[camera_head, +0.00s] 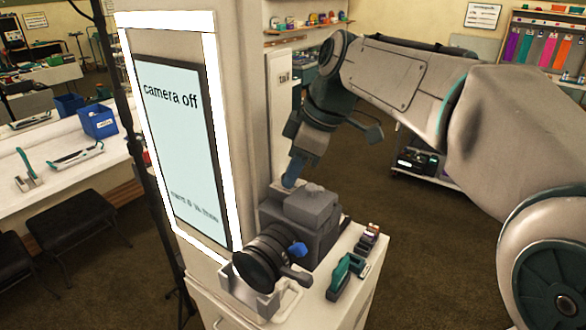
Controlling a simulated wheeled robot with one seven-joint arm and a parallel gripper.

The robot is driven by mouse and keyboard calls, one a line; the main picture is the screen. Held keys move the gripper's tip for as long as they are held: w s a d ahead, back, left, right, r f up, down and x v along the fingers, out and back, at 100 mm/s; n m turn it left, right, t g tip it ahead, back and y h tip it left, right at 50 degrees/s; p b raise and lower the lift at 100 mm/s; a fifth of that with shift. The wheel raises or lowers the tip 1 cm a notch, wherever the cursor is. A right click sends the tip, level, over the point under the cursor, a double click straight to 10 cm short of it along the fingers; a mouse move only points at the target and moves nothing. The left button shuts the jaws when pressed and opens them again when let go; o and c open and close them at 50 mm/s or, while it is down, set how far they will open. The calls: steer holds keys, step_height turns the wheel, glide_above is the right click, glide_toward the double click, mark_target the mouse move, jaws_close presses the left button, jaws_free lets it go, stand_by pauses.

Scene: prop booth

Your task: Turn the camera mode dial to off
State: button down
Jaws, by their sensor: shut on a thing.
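A dark grey camera (318,212) with a large black lens (258,266) sits on a grey cradle on top of a white cabinet. My gripper (289,182) reaches down to the far top corner of the camera body. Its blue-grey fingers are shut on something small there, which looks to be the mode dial. The dial itself is hidden behind the fingers, so its pointer and marks do not show. A screen (180,150) beside the camera reads "camera off", with a smaller line below that is too blurred to read.
A teal-and-black tape dispenser (345,272) and small boxes (370,238) stand on the cabinet (325,312) right of the camera. The lit screen frame and pillar stand close on the left. A white table (75,175) with tools is farther left. Open floor lies behind.

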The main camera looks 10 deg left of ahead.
steer(key=shift+n, duration=0.3)
steer(key=c, duration=1.2)
jaws_free()
steer(key=shift+c, duration=0.2)
steer(key=v, duration=1.4)
steer(key=shift+w, duration=0.15)
steer(key=shift+a, duration=0.1)
